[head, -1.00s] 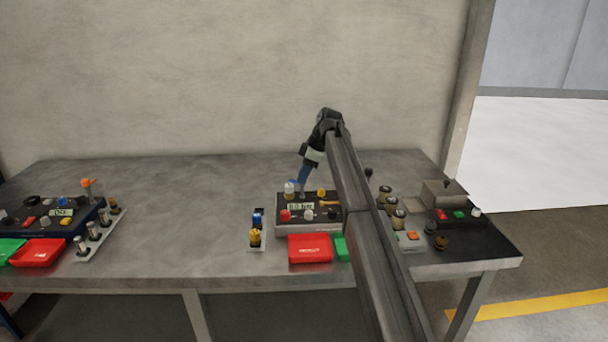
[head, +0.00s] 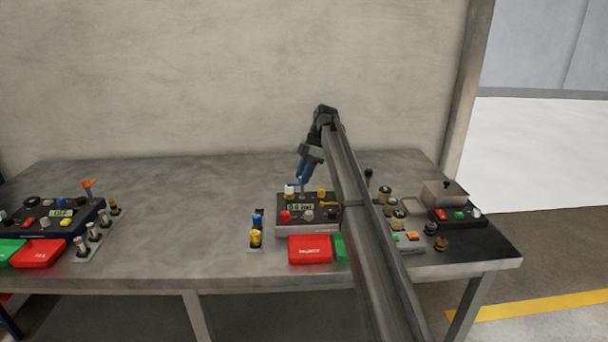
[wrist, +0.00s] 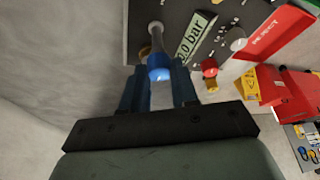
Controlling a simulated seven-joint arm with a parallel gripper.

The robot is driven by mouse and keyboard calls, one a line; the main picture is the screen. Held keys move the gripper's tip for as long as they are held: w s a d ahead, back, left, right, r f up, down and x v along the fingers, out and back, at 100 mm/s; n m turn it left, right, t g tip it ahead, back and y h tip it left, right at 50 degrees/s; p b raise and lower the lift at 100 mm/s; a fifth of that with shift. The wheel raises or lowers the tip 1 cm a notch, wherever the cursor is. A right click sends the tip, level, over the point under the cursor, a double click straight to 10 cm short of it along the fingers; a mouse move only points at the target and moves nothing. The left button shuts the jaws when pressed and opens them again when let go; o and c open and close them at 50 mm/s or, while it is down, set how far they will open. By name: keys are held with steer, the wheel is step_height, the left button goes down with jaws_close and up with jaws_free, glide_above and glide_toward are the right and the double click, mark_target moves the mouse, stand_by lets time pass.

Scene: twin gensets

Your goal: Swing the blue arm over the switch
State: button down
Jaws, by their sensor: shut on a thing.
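My gripper (head: 300,182) reaches down over the back of the middle control box (head: 318,228). In the wrist view its two blue fingers (wrist: 160,78) are closed on a rounded blue piece (wrist: 158,66), which I take for the blue arm. A grey stem (wrist: 155,38) runs on from it over the dark panel. In the head view a thin blue bar (head: 292,184) shows just left of the fingertips, above a white knob (head: 289,192). I cannot tell which control is the switch. My arm covers the box's right side.
The panel has a display, a red knob (head: 285,215), a grey knob (head: 308,214) and an orange lever (head: 328,204). A red plate (head: 310,250) lies in front. Blue and yellow posts (head: 256,228) stand left. Another box (head: 55,215) is far left, with bare table between.

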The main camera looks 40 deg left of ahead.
stand_by(0.3)
steer(key=c, duration=0.9)
jaws_free()
steer(key=v, duration=1.3)
steer(key=shift+w+r, duration=0.15)
steer(key=shift+r, duration=0.2)
